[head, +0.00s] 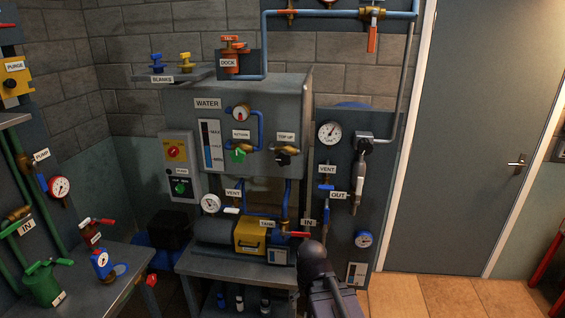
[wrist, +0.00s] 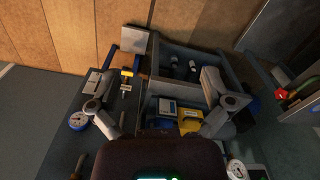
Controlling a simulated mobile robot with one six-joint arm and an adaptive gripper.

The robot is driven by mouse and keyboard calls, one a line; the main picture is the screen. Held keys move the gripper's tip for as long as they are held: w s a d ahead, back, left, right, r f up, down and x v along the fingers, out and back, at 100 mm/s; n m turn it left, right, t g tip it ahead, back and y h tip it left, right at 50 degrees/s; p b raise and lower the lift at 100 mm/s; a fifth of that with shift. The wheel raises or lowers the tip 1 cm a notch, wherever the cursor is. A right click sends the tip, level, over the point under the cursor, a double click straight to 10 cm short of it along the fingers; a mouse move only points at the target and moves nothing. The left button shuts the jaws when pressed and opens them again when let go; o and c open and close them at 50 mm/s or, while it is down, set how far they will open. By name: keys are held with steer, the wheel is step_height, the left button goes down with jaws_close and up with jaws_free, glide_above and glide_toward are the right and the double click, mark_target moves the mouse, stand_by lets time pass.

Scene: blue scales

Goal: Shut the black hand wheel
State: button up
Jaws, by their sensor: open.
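The black hand wheel (head: 282,159) sits on a brass valve under the TOP UP label (head: 285,137), at the lower right of the grey WATER tank (head: 260,100) in the head view. I cannot make it out in the wrist view. My gripper (wrist: 157,95) is open in the wrist view, its two fingers wide apart with nothing gripped between them. In the head view my dark arm rises at the bottom centre, below and right of the wheel and apart from it. The fingers are not clear there.
A green wheel (head: 238,155) is left of the black one under the RETURN label. Below are the yellow pump (head: 250,236) and a red lever (head: 294,234). A gauge panel (head: 345,205) stands right. Bottles (wrist: 182,68) stand on the lower shelf. Floor before the door is clear.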

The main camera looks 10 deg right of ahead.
steer(key=w+d+r+n+t+h+p, duration=0.1)
steer(key=w+d+r+n+t+h, duration=0.15)
steer(key=w, duration=0.25)
steer(key=w+d+r+n+t+h+p, duration=0.1)
steer(key=w+d+r+n+h, duration=0.1)
steer(key=w+n, duration=0.25)
steer(key=n+t+h+p, duration=0.1)
steer(key=n+t+p, duration=0.3)
steer(key=n+t, duration=1.55)
glide_toward(283, 158)
steer(key=s+a+r+n+g, duration=0.2)
steer(key=s+r+n+g, duration=0.1)
steer(key=r+n+g, duration=0.25)
steer(key=shift+s+f, duration=0.25)
steer(key=shift+f, duration=0.2)
steer(key=shift+w, duration=0.15)
steer(key=x, duration=1.3)
steer(key=shift+w+d+f, duration=0.25)
steer(key=shift+d, duration=0.05)
